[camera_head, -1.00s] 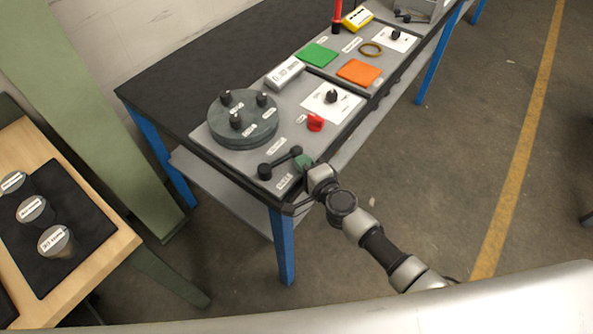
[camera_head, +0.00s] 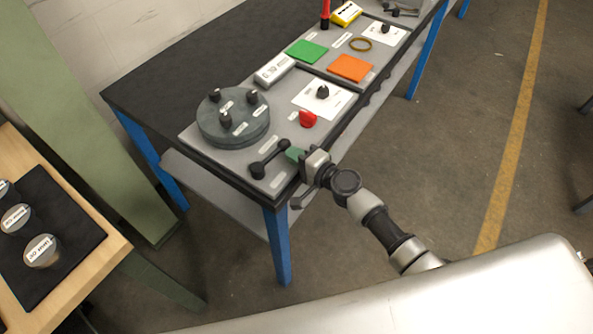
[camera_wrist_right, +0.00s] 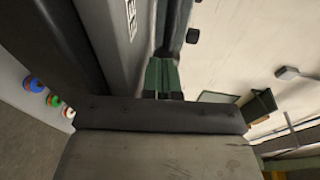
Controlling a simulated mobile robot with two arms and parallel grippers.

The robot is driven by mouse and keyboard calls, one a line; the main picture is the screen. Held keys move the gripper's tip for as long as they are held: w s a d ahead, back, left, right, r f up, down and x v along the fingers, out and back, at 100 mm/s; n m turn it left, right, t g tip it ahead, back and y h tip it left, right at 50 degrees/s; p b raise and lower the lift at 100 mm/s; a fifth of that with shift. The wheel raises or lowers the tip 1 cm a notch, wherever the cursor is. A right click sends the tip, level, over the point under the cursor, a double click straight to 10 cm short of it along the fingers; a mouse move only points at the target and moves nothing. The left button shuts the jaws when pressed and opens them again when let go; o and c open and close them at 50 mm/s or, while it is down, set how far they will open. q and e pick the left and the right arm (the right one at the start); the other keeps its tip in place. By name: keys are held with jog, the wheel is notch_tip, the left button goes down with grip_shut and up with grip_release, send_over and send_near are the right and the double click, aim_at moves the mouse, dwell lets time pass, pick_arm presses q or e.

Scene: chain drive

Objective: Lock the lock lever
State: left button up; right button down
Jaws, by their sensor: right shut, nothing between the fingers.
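The lock lever (camera_head: 270,158) is a black bar with a round knob at each end, lying near the front left corner of the grey panel (camera_head: 233,164). It slants from its near left knob up to the right. My right gripper (camera_head: 293,153) has green fingers and comes in from the right over the panel's front edge. Its fingertips are shut and empty, right beside the lever's far knob; I cannot tell whether they touch it. In the right wrist view, the green fingers (camera_wrist_right: 161,76) are together beside a dark surface. My left gripper is out of view.
A grey round disc (camera_head: 232,120) with three black knobs stands behind the lever. A red knob (camera_head: 308,118) and a black knob on a white plate (camera_head: 323,92) are farther right. Green (camera_head: 307,51) and orange (camera_head: 351,67) squares lie beyond. A wooden table (camera_head: 88,276) stands left.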

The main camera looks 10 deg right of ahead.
dwell(0.3)
jog(key=b+v, duration=0.1)
jog(key=v, duration=1)
jog(key=shift+w+f, duration=0.1)
jog(key=shift+w, duration=0.05)
jog(key=s+d+f+n+g+h, duration=0.2)
jog(key=s+f, duration=0.1)
jog(key=f, duration=0.6)
jog(key=s+d+f+n+g+h, duration=0.1)
jog(key=s+d+f+h, duration=0.15)
jog(key=f, duration=0.55)
jog(key=s+d+f+n+g+h, duration=0.15)
jog(key=s+f, duration=0.25)
jog(key=f, duration=0.5)
jog(key=s+f+n+g+h, duration=0.1)
jog(key=s+f+n+g, duration=0.1)
jog(key=s+f, duration=0.3)
jog(key=s+f+n+g+h, duration=0.1)
jog(key=s+f+n+g, duration=0.2)
jog(key=s, duration=1.1)
jog(key=s+f+n+g+h, duration=0.1)
jog(key=s+f+n+g, duration=0.2)
jog(key=s+f, duration=0.6)
jog(key=shift+s+d+n, duration=0.15)
jog(key=shift+s+n, duration=0.5)
jog(key=shift+s, duration=0.05)
